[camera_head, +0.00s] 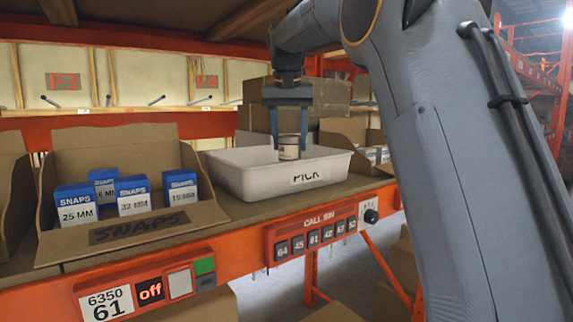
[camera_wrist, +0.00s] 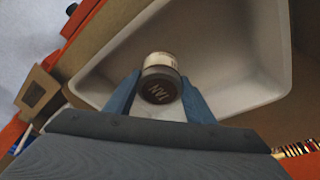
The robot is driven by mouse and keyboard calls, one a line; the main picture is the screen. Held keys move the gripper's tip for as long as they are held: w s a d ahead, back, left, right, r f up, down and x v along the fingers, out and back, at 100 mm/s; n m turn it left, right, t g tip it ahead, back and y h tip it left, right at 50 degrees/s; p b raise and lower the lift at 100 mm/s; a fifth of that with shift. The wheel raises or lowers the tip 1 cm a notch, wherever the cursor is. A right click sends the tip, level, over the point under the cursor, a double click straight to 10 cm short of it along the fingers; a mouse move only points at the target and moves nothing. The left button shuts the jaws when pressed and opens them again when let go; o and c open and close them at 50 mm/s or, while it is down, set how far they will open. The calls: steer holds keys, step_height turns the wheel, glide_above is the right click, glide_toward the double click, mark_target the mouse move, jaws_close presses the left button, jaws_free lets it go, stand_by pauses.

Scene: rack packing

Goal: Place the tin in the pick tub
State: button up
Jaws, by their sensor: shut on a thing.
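The tin (camera_head: 289,147) is a small can with a pale label and a dark lid. In the wrist view the tin (camera_wrist: 159,82) shows its dark lid with letters on it, between the two blue fingers. My gripper (camera_head: 289,140) is shut on the tin, pointing down. The pick tub (camera_head: 240,180) is a white open tub marked PICK on the shelf. The tin is over the tub's opening, its lower part close to the front rim line; I cannot tell whether it touches the floor. In the wrist view the tub (camera_wrist: 258,50) lies below and around the tin.
A cardboard SNAPS bin (camera_head: 120,232) with several blue boxes stands left of the tub. A cardboard box (camera_head: 342,130) stands to the right, and larger brown boxes (camera_head: 330,98) stand behind. The orange shelf edge (camera_head: 235,260) carries labels and buttons. A shelf beam hangs above.

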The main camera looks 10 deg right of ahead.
mark_target(289, 136)
steer(key=shift+d+f+p, duration=0.1)
steer(key=shift+f+p, duration=0.8)
steer(key=shift+f, duration=2.25)
steer(key=shift+f, duration=0.1)
steer(key=o, duration=1.1)
steer(key=b+v, duration=0.3)
steer(key=v, duration=0.8)
steer(key=shift+s+r, duration=0.2)
steer(key=shift+r, duration=0.45)
